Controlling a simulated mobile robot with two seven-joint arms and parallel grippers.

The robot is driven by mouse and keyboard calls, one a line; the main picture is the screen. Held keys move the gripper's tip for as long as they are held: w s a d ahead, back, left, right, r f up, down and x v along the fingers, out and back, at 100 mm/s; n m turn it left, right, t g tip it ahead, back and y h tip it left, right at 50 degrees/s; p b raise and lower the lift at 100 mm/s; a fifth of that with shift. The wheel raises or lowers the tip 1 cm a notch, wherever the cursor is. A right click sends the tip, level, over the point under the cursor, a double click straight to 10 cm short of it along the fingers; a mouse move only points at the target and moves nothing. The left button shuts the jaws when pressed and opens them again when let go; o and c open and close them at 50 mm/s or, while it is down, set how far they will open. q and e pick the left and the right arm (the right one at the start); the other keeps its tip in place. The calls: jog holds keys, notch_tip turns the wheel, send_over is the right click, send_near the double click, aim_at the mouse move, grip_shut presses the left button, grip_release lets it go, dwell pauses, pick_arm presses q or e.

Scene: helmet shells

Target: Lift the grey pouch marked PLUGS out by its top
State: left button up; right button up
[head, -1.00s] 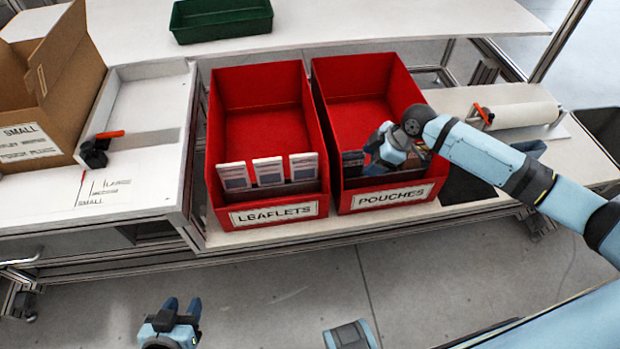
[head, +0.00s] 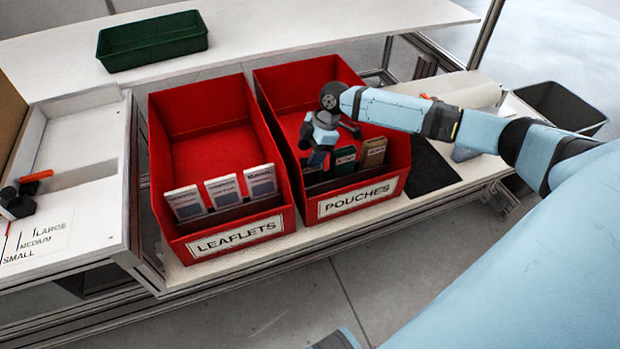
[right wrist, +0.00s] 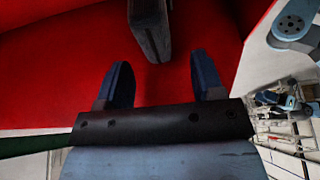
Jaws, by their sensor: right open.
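In the head view the red POUCHES bin (head: 362,198) holds a short row of upright pouches at its front. A pouch at the left end (head: 313,177) looks greyish and is partly hidden by my right gripper (head: 322,148); I cannot read its marking. Beside it stand a green pouch (head: 344,168) and a tan pouch (head: 374,153). My right gripper is inside the bin above the left end of the row, open and empty. In the right wrist view a dark grey upright object (right wrist: 150,32), likely a pouch, lies beyond the open fingers (right wrist: 160,78), apart from them. My left gripper is out of view.
The red LEAFLETS bin (head: 240,232) with several leaflets stands just left. A green tray (head: 152,40) is on the upper shelf.

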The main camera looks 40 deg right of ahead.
aim_at(310, 177)
jog(key=b+x, duration=0.1)
jog(key=x, duration=0.4)
jog(key=shift+w+d+f, duration=0.15)
jog(key=shift+c, duration=0.3)
grip_shut()
